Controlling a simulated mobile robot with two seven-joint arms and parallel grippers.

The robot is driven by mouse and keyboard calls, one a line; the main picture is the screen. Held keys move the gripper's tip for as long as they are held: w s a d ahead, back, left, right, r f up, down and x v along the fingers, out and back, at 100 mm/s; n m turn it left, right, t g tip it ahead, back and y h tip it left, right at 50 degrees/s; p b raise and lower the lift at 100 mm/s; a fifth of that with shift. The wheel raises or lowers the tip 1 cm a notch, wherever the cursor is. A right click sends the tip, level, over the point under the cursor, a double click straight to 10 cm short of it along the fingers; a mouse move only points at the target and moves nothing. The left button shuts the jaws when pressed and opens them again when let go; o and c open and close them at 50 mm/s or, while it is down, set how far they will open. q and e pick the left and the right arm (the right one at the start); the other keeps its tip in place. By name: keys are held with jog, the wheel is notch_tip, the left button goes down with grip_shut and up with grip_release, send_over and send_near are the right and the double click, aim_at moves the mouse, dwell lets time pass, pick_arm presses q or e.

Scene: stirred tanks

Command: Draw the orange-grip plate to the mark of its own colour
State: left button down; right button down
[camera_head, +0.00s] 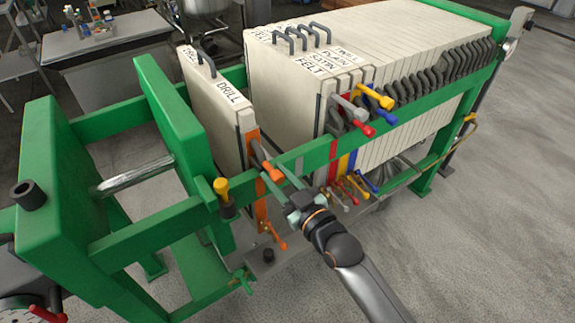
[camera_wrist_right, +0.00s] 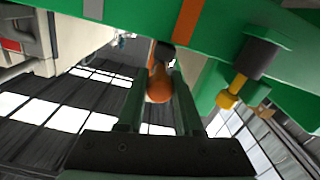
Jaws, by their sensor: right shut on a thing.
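The orange-grip plate (camera_head: 213,100), pale and labelled DRILL, hangs upright in the press, apart from the stack on its right. It has an orange edge strip (camera_head: 254,150) and an upper orange grip (camera_head: 271,172) by the near green rail. A lower orange grip (camera_head: 280,243) sticks out below. My right gripper (camera_head: 284,188) is shut on the upper grip. In the right wrist view the orange grip's round end (camera_wrist_right: 159,90) is between the fingers. The orange mark (camera_wrist_right: 187,20) on the rail is just right of the grip there. My left gripper is not in view.
A grey mark (camera_head: 298,166) is on the rail. The plate stack (camera_head: 400,60), with red, yellow, blue and grey grips, fills the right of the press. A green end block (camera_head: 172,130) stands left of the plate with a gap between. A yellow knob (camera_head: 221,186) sits on the rail.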

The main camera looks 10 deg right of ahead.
jog(key=shift+s+a+f, duration=0.1)
jog(key=shift+s+a, duration=0.2)
jog(key=shift+a, duration=0.5)
jog(key=c, duration=0.6)
grip_release()
jog(key=v, duration=1.2)
jog(key=shift+s+d, duration=0.15)
jog(key=shift+s, duration=0.05)
